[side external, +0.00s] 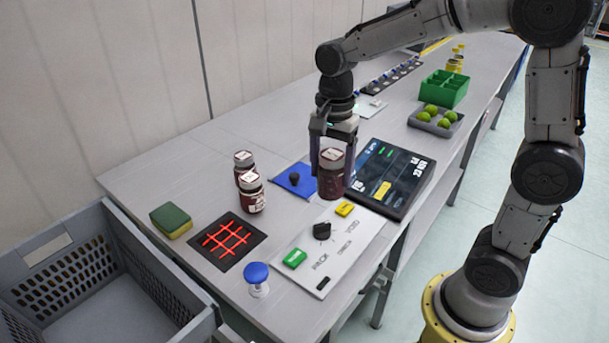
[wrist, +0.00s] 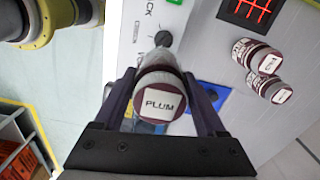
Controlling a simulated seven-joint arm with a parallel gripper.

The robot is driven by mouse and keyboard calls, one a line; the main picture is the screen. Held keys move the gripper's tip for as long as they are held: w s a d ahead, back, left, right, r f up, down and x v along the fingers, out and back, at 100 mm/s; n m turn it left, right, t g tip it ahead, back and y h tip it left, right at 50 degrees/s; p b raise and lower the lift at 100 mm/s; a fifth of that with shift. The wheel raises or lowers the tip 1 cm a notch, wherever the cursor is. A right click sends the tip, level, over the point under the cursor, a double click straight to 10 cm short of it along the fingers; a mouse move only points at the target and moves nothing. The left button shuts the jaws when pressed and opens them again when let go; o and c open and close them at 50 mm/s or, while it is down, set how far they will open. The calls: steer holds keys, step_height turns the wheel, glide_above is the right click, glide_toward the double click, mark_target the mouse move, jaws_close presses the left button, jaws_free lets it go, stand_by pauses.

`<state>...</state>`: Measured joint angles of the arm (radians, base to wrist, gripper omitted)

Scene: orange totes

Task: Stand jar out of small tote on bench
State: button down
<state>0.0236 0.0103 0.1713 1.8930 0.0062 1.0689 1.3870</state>
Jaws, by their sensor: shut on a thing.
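My gripper (side external: 333,170) is shut on a dark red jar (side external: 331,187) with a white label on its lid. In the wrist view the lid of this jar (wrist: 160,104) reads PLUM, and the fingers of my gripper (wrist: 160,82) close on it from both sides. The jar is upright over the bench (side external: 215,140), between the white panel and the black screen. I cannot tell whether its base touches anything. Two similar jars stand close together on the bench, one behind (side external: 243,163) and one in front (side external: 252,195). I cannot make out which tote is the small one.
A grey crate (side external: 165,272) stands beside the bench at left. Around the held jar are a blue mat (side external: 292,185) with a dark knob, a white button panel (side external: 322,248) and a black screen (side external: 405,190). A sponge (side external: 171,219) and red grid (side external: 228,240) lie left.

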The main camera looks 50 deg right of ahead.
steer(key=w+f, duration=0.5)
steer(key=w, duration=0.2)
steer(key=w+f, duration=0.3)
steer(key=w, duration=0.1)
steer(key=shift+f, duration=0.3)
steer(key=shift+s+f, duration=0.1)
steer(key=shift+f, duration=1.35)
steer(key=shift+f, duration=0.1)
jaws_free()
steer(key=shift+f, duration=0.1)
